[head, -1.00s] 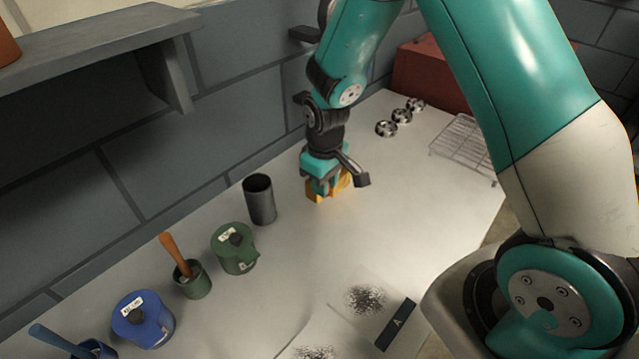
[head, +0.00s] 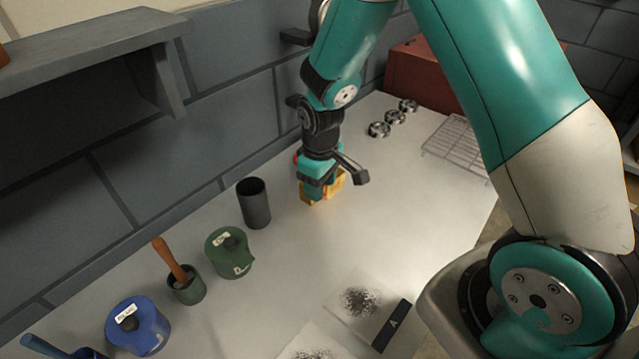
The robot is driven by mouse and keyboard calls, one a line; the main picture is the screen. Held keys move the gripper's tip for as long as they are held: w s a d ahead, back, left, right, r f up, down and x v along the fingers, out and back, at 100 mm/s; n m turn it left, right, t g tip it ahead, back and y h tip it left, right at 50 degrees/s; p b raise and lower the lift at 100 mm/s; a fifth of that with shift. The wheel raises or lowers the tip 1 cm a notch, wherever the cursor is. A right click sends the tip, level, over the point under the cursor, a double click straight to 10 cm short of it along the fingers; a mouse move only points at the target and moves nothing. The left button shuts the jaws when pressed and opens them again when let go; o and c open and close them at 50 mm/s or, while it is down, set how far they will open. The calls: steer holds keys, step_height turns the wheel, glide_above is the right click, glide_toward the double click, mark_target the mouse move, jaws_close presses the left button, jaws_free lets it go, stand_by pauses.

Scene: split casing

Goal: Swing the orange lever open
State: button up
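A yellow-orange object (head: 336,184) sits on the pale bench, directly under and around my gripper (head: 318,192). The gripper covers most of it, so I cannot pick out an orange lever on it or tell its angle. My gripper points down at the object, with its fingers at or against it. Whether the fingers are open or closed on something is hidden. A small red-orange part (head: 297,158) peeks out behind the gripper's left side; I cannot tell what it belongs to.
A dark cylinder (head: 254,204) stands left of my gripper. Further left are a green canister (head: 229,254), a green cup (head: 187,287) with an orange handle (head: 170,260), and a blue canister (head: 138,328). Metal rings (head: 379,130) and a wire rack (head: 458,147) lie right.

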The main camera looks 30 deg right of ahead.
step_height(320, 180, up, 17)
steer(key=b, duration=0.2)
steer(key=shift+r, duration=0.2)
stand_by(0.5)
